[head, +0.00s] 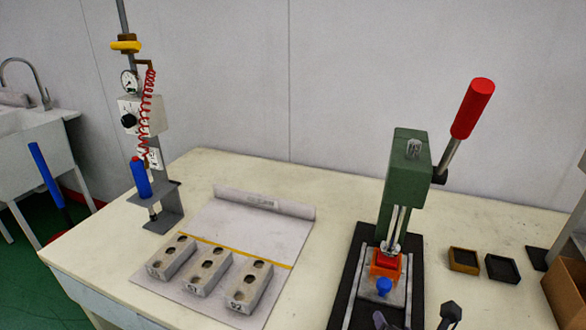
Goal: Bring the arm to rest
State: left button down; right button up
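Two dark fingertips at the bottom edge, right of centre, look like my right gripper (415,318). They stand apart with nothing visible between them, in front of the green hand press (404,175). The rest of that gripper is cut off by the frame. My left gripper is not in view. The press has a raised lever with a red grip (472,108). An orange mould block (387,266) with a blue knob (384,287) in front sits under its ram.
Several grey blocks with round holes (249,286) lie on a white sheet (226,233). A dispensing stand with a blue syringe (141,178) is at the left. Two small dark trays (464,261) lie right of the press. The table (335,205) is clear between sheet and press.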

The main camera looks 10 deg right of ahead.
jog(key=s+a+m+g, duration=0.1)
jog(key=s+a+m, duration=0.1)
jog(key=s+m, duration=0.1)
jog(key=s+a+f+m+g, duration=0.1)
jog(key=s+m+g, duration=0.1)
jog(key=m, duration=0.4)
jog(key=s+a+f+m+g, duration=0.1)
jog(key=s+a+m, duration=0.1)
jog(key=s+m, duration=0.2)
jog(key=shift+a+m, duration=0.3)
jog(key=shift+a, duration=0.05)
jog(key=s+a+r+m+g+y, duration=0.1)
jog(key=s+a+m+g+y, duration=0.3)
jog(key=s+m, duration=0.65)
jog(key=s+f+m+g+h, duration=0.1)
jog(key=s+f+g, duration=0.15)
jog(key=f, duration=1.65)
jog(key=s+d+f, duration=0.1)
jog(key=s+f, duration=0.3)
jog(key=s, duration=0.3)
jog(key=s+d+f+g, duration=0.1)
jog(key=s+d+f, duration=0.1)
jog(key=s+f, duration=0.3)
jog(key=shift+s, duration=0.9)
